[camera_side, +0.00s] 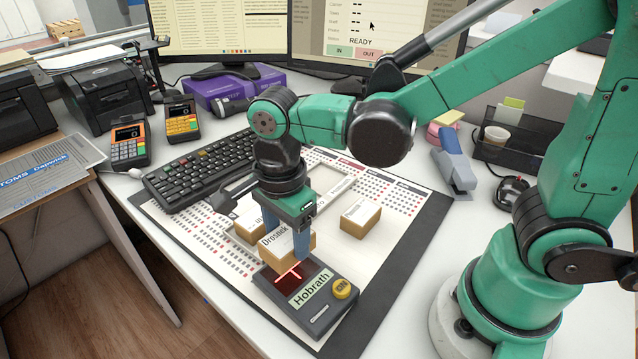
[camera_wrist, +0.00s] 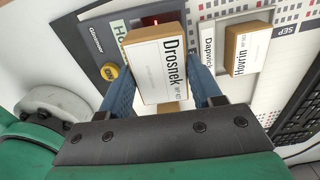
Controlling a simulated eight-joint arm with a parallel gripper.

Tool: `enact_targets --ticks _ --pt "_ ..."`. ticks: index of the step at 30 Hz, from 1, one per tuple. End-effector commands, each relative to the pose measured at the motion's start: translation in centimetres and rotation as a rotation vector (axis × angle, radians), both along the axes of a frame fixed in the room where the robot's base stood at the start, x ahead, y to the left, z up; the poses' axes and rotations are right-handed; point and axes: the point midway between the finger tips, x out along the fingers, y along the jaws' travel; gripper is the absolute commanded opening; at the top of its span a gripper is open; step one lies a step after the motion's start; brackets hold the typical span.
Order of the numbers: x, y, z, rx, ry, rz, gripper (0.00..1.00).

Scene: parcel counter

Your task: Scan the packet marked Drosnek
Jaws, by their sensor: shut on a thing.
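The Drosnek packet (camera_side: 289,244) is a small tan box with a white label; its name reads clearly in the wrist view (camera_wrist: 161,68). My gripper (camera_side: 287,236) is shut on it, with blue fingers on either side. The packet is held over the dark scanner (camera_side: 318,313), which is marked Hobrath and has a yellow button. A red light line shows on the scanner's window (camera_side: 291,281); I cannot tell whether the packet touches the scanner. The right monitor (camera_side: 354,41) reads READY.
One tan packet (camera_side: 360,219) lies right of my gripper on the printed mat (camera_side: 402,224). Another (camera_side: 247,229) is partly hidden behind my gripper. A packet marked Hovrin (camera_wrist: 247,52) shows in the wrist view. The keyboard (camera_side: 205,167) lies behind left, a blue stapler (camera_side: 454,166) at right.

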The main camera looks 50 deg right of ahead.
Motion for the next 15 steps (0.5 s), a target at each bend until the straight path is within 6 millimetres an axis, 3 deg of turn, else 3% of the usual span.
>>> enact_targets --ticks 15 --pt "0.0 0.0 6.2 0.000 0.000 0.000 0.01"
